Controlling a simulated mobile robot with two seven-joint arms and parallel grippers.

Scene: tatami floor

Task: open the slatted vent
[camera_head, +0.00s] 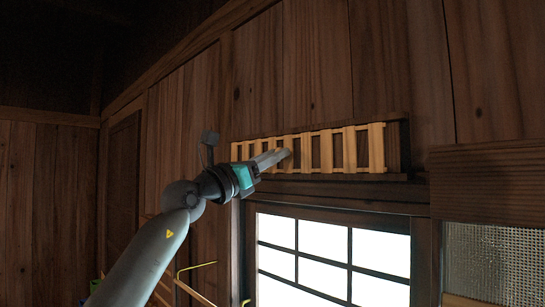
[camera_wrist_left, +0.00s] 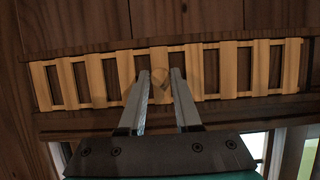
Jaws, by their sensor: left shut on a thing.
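The slatted vent (camera_head: 348,147) is a long, low panel of pale upright slats in a dark wood frame, on the plank wall above a window. It crosses the wrist view (camera_wrist_left: 255,67). Dark brown shows between its slats, and a dark strip lies at the frame's right end. My left gripper (camera_head: 285,154) reaches up from the lower left to the middle of the panel. In the wrist view its fingertips (camera_wrist_left: 160,74) are a little apart, around a small rounded tan part at a middle slat. The fingers partly hide this grip. My right gripper is not in view.
Below the vent is a bright window (camera_head: 325,250) with a dark lattice. A wooden ledge (camera_head: 490,183) projects at the right, above a woven mesh panel (camera_head: 497,258). Thin yellowish bars (camera_head: 195,268) stand near my left arm at the lower left.

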